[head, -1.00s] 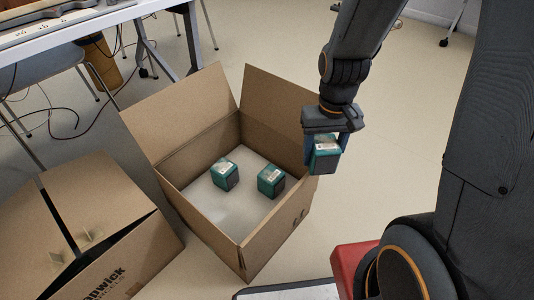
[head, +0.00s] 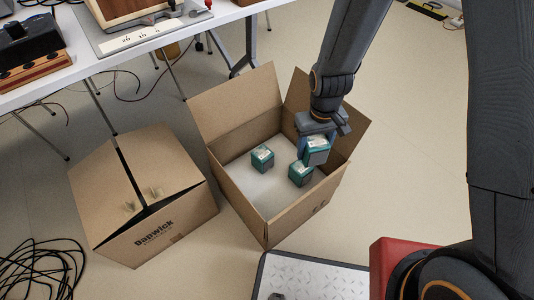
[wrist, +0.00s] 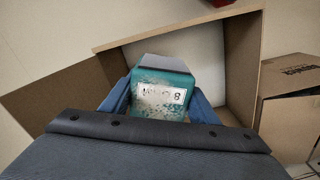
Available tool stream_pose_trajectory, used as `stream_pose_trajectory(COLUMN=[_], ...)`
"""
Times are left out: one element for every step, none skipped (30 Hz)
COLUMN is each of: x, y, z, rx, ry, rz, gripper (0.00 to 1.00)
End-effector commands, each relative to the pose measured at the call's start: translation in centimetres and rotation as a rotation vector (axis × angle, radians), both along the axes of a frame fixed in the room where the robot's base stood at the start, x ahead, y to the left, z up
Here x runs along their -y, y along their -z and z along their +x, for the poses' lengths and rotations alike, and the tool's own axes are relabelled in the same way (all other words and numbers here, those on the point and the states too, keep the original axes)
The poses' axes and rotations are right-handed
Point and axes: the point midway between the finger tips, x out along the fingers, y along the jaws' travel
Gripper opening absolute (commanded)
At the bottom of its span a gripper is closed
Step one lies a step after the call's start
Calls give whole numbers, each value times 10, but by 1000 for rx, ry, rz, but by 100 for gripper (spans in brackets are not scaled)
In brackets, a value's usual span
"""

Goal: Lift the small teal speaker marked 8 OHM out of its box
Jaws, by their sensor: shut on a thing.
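My gripper (head: 316,160) is shut on a teal speaker (head: 318,148), a small cube with a grey face and a pale label. In the wrist view this speaker (wrist: 163,92) sits between the blue fingers, and its worn label shows an 8 upside down. In the head view it overlaps the right back part of the open cardboard box (head: 240,195); its exact height over the box is hard to tell. Two similar teal speakers, one at the left (head: 262,158) and one at the right (head: 300,174), stand on the box's pale floor. Their labels are too small to read.
A second cardboard box (head: 165,215), its top flaps nearly shut, stands left of the open one. A white table (head: 170,40) with equipment is behind. Black cables (head: 45,265) lie at lower left. A metal plate (head: 310,278) is in front. Floor at right is clear.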

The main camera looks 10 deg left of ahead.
Motion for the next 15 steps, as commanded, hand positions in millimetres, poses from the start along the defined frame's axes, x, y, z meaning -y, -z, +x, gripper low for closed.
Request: stream_pose_trajectory(x=[-13,-20,-29,-36,-43,-52,-58,-65,-73,-79,-84,-92,-96,-100,-106], y=[-7,-8,-8,-8,-8,-8,-8,-8,-8,-8,-7,-7,-6,-6,-5], z=[-8,-10,-14,-17,-21,-25,-29,-33,-38,-42,-46,-50,-54,-57,-62], rx=[-3,-3,-2,-3,-4,-3,-2,-3,-3,-3,-3,-2,-2,-2,-3], ry=[-34,-52,-78,-96,-115,-140,-158,-176,-199,-216,-232,-253,-267,-280,-296], rz=[-1,-1,-1,-1,-2,-1,-1,-1,-1,-1,-1,-1,-1,-1,-1], gripper=[14,14,14,14,14,14,14,14,14,14,14,14,14,14,14])
